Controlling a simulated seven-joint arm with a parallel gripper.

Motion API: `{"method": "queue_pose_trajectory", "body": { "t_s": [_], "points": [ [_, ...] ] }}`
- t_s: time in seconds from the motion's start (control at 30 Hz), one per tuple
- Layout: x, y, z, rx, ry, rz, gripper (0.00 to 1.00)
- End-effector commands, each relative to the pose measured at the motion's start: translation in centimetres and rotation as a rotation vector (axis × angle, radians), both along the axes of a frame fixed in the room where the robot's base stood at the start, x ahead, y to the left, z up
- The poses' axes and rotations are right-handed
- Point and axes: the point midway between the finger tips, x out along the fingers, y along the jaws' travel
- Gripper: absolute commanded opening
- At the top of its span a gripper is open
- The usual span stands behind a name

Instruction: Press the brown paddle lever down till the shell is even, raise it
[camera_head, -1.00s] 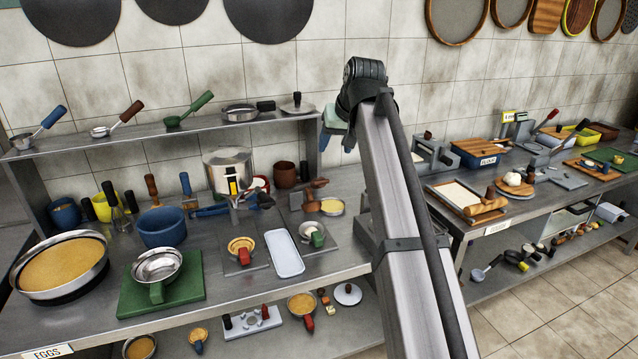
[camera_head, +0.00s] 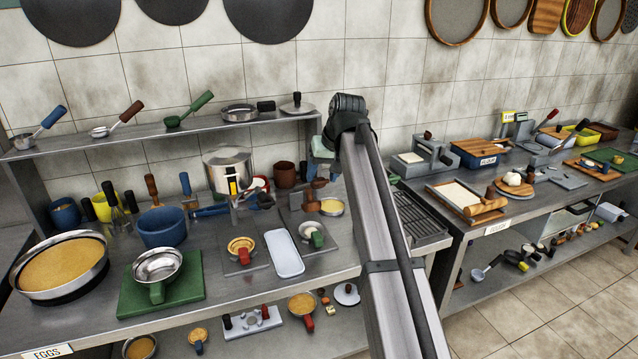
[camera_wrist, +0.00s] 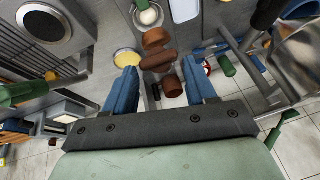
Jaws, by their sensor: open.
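The brown paddle lever (camera_head: 313,196) stands on a small press at the back of the left counter. A round yellow shell (camera_head: 331,207) sits just to its right, and whether it is even is too small to tell. My gripper (camera_head: 318,172) is above and behind the press. In the wrist view, its blue fingers are apart and empty (camera_wrist: 160,72), on either side of the brown paddle (camera_wrist: 157,60), with no clear contact. The yellow shell (camera_wrist: 126,60) shows by the left finger. The lever's lower joint is hidden.
A white tray (camera_head: 284,253) and a green-handled cup (camera_head: 312,234) lie in front. A brown pot (camera_head: 285,175) and a steel pot (camera_head: 229,170) stand to the left. A dark grate (camera_head: 418,217) lies to the right. The shelf (camera_head: 200,128) is behind.

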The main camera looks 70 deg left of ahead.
Motion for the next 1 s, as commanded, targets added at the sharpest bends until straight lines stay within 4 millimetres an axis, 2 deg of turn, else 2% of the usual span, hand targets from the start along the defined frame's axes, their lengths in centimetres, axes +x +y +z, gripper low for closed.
{"method": "queue_pose_trajectory", "body": {
  "t_s": [0.1,0.3,0.73,1.0],
  "points": [
    [-0.2,0.7,-1.7,0.0,0.0,0.0,0.56],
    [-0.4,1.4,-3.3,0.001,-0.001,0.0,0.56],
    [-0.5,1.7,-3.9,0.002,-0.002,0.0,0.56],
    [-0.5,1.7,-3.8,0.001,-0.001,-0.001,0.3]
  ]
}}
